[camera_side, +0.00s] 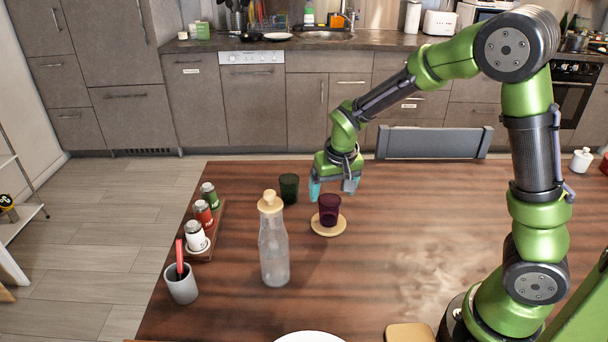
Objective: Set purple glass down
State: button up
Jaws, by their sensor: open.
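The purple glass (329,209) stands upright on a round light-wood coaster (328,231) near the middle of the wooden table. My gripper (333,190) is just above and behind the glass, pointing down, with its jaws apart. Nothing shows between the jaws. I cannot tell from this view whether a finger touches the glass rim.
A dark green glass (289,188) stands to the left of the purple glass. A stoppered clear bottle (273,245) is front left. A spice rack (213,228) and a grey cup (181,284) line the left edge.

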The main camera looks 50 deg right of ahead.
jog(key=v, duration=0.5)
jog(key=s+a+r+t+y, duration=0.1)
jog(key=s+a+r, duration=0.1)
jog(key=s, duration=0.3)
jog(key=s+a+r+n+t+y, duration=0.1)
jog(key=s+a+r+t, duration=0.1)
jog(key=s+r, duration=0.2)
jog(key=s+a+r+t+y, duration=0.1)
jog(key=s+a+r, duration=0.1)
jog(key=s+r, duration=0.2)
jog(key=s, duration=0.3)
jog(key=shift+s+a+n+y, duration=0.2)
jog(key=shift+a+n+y, duration=0.1)
jog(key=shift+n, duration=0.1)
